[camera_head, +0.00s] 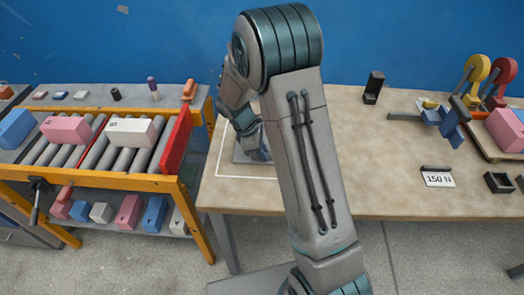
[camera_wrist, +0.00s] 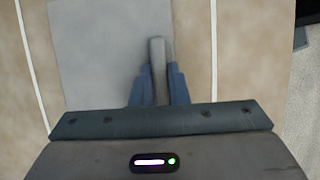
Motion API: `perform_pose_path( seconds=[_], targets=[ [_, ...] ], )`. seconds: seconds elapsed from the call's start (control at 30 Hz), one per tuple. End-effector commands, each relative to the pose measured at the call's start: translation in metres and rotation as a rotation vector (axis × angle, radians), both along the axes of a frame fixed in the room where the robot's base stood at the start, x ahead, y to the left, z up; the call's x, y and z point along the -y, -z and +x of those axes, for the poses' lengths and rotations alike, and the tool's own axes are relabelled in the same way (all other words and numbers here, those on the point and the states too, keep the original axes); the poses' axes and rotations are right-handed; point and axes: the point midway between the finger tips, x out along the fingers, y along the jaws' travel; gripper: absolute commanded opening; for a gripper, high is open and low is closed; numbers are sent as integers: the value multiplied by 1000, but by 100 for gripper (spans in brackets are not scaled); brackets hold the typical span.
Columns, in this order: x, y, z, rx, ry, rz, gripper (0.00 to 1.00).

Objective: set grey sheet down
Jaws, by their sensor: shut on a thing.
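The grey sheet (camera_wrist: 95,50) is a flat square plate with a raised grey grip bar (camera_wrist: 157,60) along its right part. In the wrist view my gripper (camera_wrist: 157,88) has its blue fingers shut on both sides of that bar. The sheet lies inside a white outline (camera_wrist: 213,55) on the beige table, with bare table on its left and right. In the head view the sheet (camera_head: 240,156) shows in part behind my arm, within the outline's left part. My gripper (camera_head: 256,148) is mostly hidden there. Whether the sheet touches the table cannot be told.
The table (camera_head: 370,150) is clear right of my arm, up to a "150 N" card (camera_head: 438,178) and small black trays. A black block (camera_head: 373,88) stands behind. Clamps stand at far right. A roller rack (camera_head: 110,140) with a red end plate (camera_head: 176,140) stands left.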

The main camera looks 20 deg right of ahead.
Motion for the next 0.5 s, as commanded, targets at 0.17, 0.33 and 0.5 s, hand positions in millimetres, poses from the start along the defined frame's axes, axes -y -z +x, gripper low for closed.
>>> perform_pose_path(
  seconds=[0.17,0.33,0.5],
  targets=[
    [0,-1,0,2,0,-1,0],
    [0,2,0,1,0,0,28],
    [0,2,0,1,0,0,36]
  ],
)
